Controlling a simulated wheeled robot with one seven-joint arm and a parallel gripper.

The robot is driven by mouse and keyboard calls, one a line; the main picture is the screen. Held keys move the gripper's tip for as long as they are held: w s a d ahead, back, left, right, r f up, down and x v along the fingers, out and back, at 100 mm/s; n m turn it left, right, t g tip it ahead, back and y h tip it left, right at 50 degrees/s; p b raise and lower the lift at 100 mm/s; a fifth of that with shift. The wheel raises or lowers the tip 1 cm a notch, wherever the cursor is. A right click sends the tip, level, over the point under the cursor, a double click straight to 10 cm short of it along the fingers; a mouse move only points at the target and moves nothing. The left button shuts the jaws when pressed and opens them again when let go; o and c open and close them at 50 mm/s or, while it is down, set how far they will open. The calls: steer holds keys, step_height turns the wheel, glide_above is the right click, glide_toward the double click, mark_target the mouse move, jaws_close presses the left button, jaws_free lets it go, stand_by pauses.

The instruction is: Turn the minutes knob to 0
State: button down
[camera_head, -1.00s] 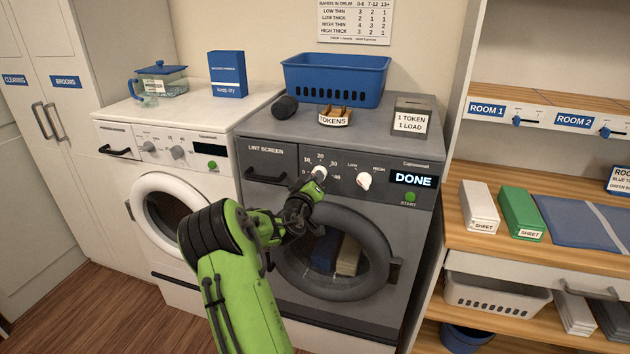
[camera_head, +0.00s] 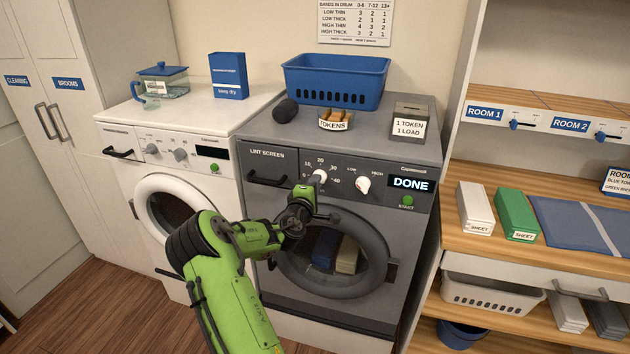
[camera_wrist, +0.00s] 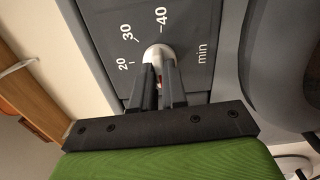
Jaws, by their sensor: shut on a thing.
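The minutes knob (camera_head: 320,176) is a small white knob on the grey dryer's front panel, in a ring of numbers. It also shows in the wrist view (camera_wrist: 157,52), beside the marks 20, 30, 40 and "min". My gripper (camera_head: 314,187) reaches up to it from below, and its two dark fingers (camera_wrist: 158,74) are shut on the knob. The fingers hide part of the knob and dial.
The LOW/HIGH knob (camera_head: 363,185) is close to the right, then the DONE display (camera_head: 410,184) and green START button (camera_head: 407,201). The round dryer door (camera_head: 345,285) is shut below. A white washer (camera_head: 180,160) stands left, shelves (camera_head: 560,255) right.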

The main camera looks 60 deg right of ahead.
steer(key=shift+n+p, duration=0.3)
steer(key=shift+n, duration=0.3)
steer(key=c, duration=1.2)
jaws_free()
steer(key=shift+o, duration=0.2)
steer(key=s+a+b, duration=0.2)
steer(key=a+b, duration=0.1)
steer(key=a, duration=1.2)
steer(key=shift+s+a, duration=0.25)
steer(key=shift+a, duration=0.05)
